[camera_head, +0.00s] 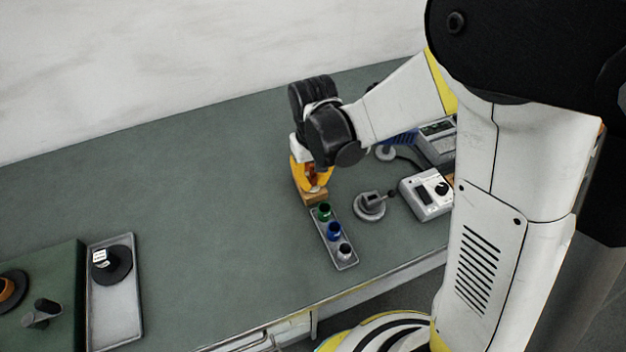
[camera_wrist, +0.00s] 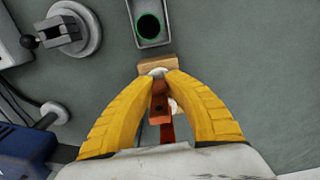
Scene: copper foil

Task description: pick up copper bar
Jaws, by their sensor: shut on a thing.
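My gripper (camera_head: 316,187) has two yellow fingers and points down over the bench, shut on the copper bar. The copper bar (camera_wrist: 161,102) is a reddish-brown piece between the fingers in the wrist view. A little of the copper bar (camera_head: 311,173) shows between the fingers in the head view, and the fingers hide part of it. A wooden block (camera_head: 315,198) lies right at the fingertips; it also shows just beyond them in the wrist view (camera_wrist: 146,66). I cannot tell whether the bar touches the block.
A small round vise (camera_head: 369,207) and grey instrument boxes (camera_head: 423,197) stand to the right. Another grey tray (camera_head: 116,310) is at the left. The middle-left of the green bench is clear.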

